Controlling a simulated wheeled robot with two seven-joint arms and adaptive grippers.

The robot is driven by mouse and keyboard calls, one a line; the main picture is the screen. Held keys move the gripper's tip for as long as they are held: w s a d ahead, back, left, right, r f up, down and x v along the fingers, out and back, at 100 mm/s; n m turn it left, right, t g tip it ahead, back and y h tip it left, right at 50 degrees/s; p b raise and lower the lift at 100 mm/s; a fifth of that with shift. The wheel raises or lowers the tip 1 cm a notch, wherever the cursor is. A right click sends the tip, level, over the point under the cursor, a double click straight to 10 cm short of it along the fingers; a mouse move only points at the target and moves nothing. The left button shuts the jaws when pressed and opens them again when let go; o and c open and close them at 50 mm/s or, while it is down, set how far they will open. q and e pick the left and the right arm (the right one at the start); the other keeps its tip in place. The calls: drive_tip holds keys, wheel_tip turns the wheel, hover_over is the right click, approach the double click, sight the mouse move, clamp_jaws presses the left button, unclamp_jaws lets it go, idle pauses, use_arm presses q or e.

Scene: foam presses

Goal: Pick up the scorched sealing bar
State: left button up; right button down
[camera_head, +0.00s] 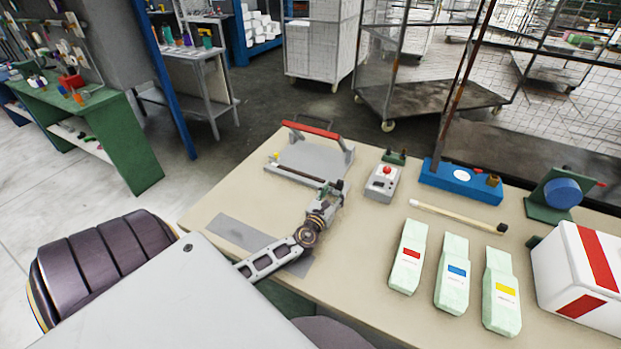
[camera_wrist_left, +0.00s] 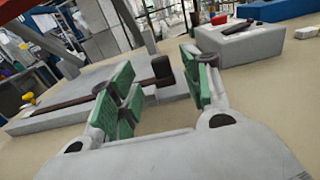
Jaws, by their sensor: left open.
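The scorched sealing bar (camera_head: 293,174) is a thin dark brown strip along the front edge of the grey press (camera_head: 308,158), which has a red handle. In the left wrist view the bar (camera_wrist_left: 62,106) runs across the press, with a black block (camera_wrist_left: 162,69) at its right end. My left gripper (camera_head: 334,189) is at the press's front right corner, near the bar's right end. In the left wrist view its green-padded fingers (camera_wrist_left: 165,92) are apart, with nothing gripped between them. The fingers hide part of the bar. My right gripper is not in view.
A grey box with a red button (camera_head: 382,183) stands right of the press. A pale rod with a dark end (camera_head: 457,217), a blue fixture (camera_head: 460,181), several labelled pale packs (camera_head: 453,275) and a red-striped white box (camera_head: 580,275) lie further right. A grey strip (camera_head: 240,233) lies front left.

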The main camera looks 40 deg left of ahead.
sight(340, 183)
use_arm(q)
drive_tip(key=shift+r, duration=0.1)
drive_tip(key=shift+x, duration=2.85)
drive_tip(key=shift+c, duration=0.5)
clamp_jaws()
